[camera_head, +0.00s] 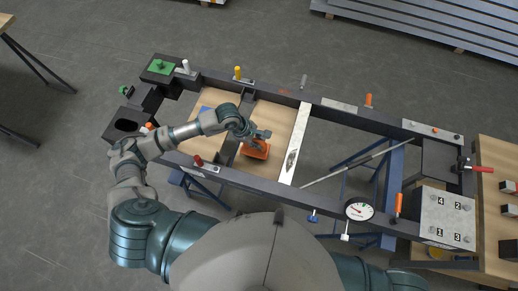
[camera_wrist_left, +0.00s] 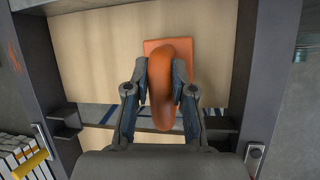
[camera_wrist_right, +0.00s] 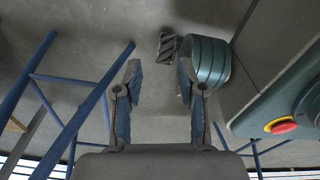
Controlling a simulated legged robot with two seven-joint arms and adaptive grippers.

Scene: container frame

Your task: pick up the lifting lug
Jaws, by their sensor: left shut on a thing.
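The orange lifting lug (camera_head: 256,150) is on the wooden board inside the dark frame in the head view. In the left wrist view the lug (camera_wrist_left: 162,85) shows as an orange ring on a flat orange base. My left gripper (camera_head: 258,135) is shut on the ring, with one finger on each side of it. The left wrist view shows the same fingers (camera_wrist_left: 166,80). I cannot tell whether the base touches the board. My right gripper (camera_wrist_right: 158,75) is open and empty, seen in the right wrist view.
The dark frame (camera_head: 230,178) surrounds the board (camera_head: 270,118). A white bar (camera_head: 296,143) crosses it right of the lug. Blue trestle legs (camera_wrist_right: 95,95) stand near my right gripper.

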